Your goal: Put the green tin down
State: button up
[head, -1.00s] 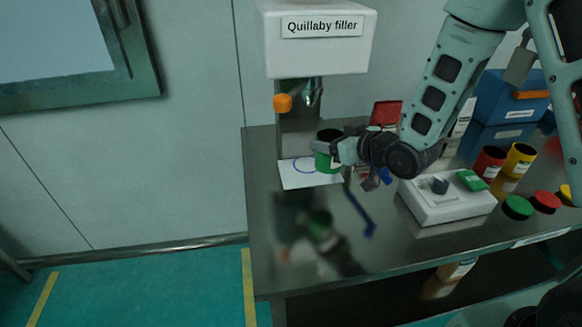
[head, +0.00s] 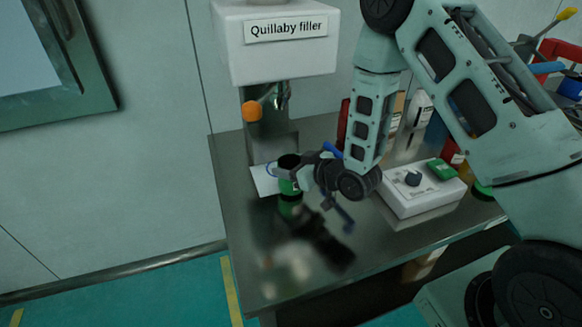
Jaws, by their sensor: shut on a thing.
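The green tin (head: 288,187) is upright with a dark open top, near the left end of the steel table (head: 350,262). My gripper (head: 292,175) is shut around it from the right. The tin's reflection lies directly under its base, so it is at or just above the table top; I cannot tell whether it touches. A white card (head: 262,181) with a blue ring lies behind and left of the tin, which hides part of it.
The Quillaby filler (head: 275,50) stands behind the tin, its orange knob (head: 252,111) and nozzle above. A white device (head: 424,191) with a green block (head: 440,169) stands to the right. Bottles (head: 420,108) stand behind my arm.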

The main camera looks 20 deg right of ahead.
jog(key=shift+f, duration=0.55)
jog(key=shift+f, duration=0.2)
jog(key=o, duration=1)
jog(key=shift+r, duration=0.1)
jog(key=shift+r, duration=0.1)
